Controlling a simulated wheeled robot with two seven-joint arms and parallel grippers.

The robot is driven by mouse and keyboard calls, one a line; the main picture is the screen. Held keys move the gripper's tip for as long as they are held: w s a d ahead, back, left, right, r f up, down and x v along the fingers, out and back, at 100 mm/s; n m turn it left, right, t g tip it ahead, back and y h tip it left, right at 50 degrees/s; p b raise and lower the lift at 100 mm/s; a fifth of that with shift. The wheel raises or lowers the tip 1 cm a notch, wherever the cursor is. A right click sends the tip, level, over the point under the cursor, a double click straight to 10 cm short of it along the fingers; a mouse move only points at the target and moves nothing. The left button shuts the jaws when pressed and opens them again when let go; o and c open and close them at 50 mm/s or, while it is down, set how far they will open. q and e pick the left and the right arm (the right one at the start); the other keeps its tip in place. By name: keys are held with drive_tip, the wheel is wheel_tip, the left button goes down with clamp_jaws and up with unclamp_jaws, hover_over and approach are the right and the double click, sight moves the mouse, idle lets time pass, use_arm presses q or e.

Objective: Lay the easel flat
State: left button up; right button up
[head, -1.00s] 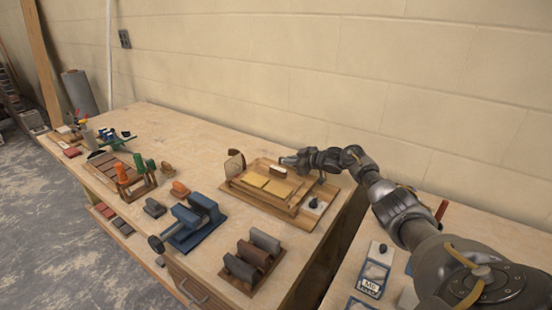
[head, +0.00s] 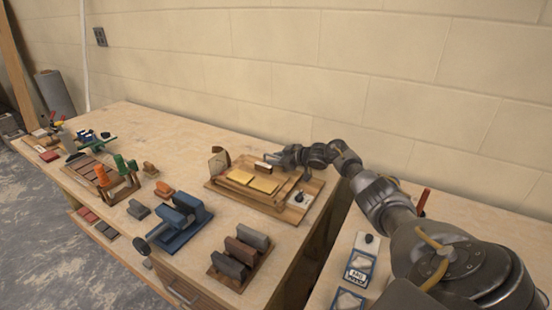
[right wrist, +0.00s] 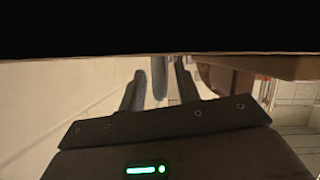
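The easel appears to be the low wooden frame (head: 232,189) with pale yellow sheets (head: 264,185) on it, standing on a wooden board at the back right of the bench. I cannot tell its exact tilt. My right gripper (head: 275,159) is at its far edge, close to a small brown block with a pale top (head: 264,168). In the right wrist view, my right gripper (right wrist: 158,88) has its fingers apart, with a grey bar-like thing (right wrist: 158,75) showing between them and gaps at both sides. Contact is not clear. My left gripper is not in view.
A blue vise (head: 180,222), a rack of dark blocks (head: 240,255) and a rack with orange and green tools (head: 115,178) stand to the left. A upright brown piece (head: 219,160) is at the frame's left. The wall is close behind. A lower surface (head: 335,268) lies right.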

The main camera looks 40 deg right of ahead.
drive_tip(key=shift+r, duration=0.2)
wheel_tip(320, 180, up, 3)
hover_over(296, 172)
drive_tip(key=shift+a+r, duration=0.1)
drive_tip(key=shift+s+r, duration=0.4)
drive_tip(key=shift+s, duration=0.15)
idle(0.3)
